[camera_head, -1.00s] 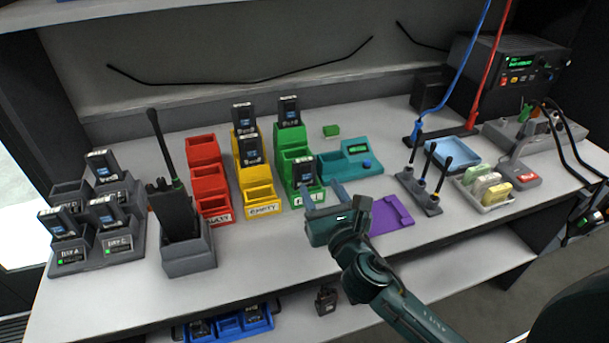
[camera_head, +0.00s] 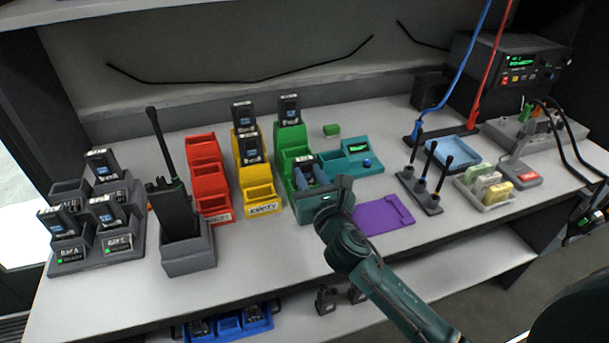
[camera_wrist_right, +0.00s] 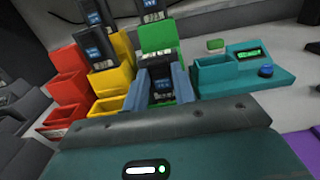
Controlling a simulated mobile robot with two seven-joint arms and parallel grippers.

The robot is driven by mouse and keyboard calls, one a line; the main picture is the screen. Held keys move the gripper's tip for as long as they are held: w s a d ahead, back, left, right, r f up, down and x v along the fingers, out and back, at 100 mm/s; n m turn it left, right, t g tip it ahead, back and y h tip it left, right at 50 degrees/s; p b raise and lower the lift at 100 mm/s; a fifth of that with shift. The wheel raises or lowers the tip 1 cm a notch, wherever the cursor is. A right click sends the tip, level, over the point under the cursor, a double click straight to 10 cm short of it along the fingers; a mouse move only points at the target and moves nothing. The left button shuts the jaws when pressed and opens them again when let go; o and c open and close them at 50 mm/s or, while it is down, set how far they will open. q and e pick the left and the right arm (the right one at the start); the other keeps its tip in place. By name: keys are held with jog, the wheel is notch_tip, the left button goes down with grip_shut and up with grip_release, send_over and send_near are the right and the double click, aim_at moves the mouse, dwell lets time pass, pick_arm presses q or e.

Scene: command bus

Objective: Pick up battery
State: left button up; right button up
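A dark battery with a blue label (camera_head: 305,161) stands in the front green bin (camera_head: 290,181); it also shows in the right wrist view (camera_wrist_right: 161,86). My right gripper (camera_head: 310,174) is at this bin, its two blue-grey fingers apart, one on each side of the battery. In the wrist view the fingers (camera_wrist_right: 160,73) straddle the battery and look open; whether they touch it is not clear. The gripper body hides the front of the bin and the battery's lower part. My left gripper is not in view.
Another battery (camera_head: 289,109) stands in the green bin behind. Yellow bins (camera_head: 260,190) with batteries and red bins (camera_head: 211,185) stand to the left. A teal tester (camera_head: 358,160) is close on the right, a purple tray (camera_head: 383,215) in front of it. A radio (camera_head: 172,208) stands at left.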

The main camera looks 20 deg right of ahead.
grip_shut()
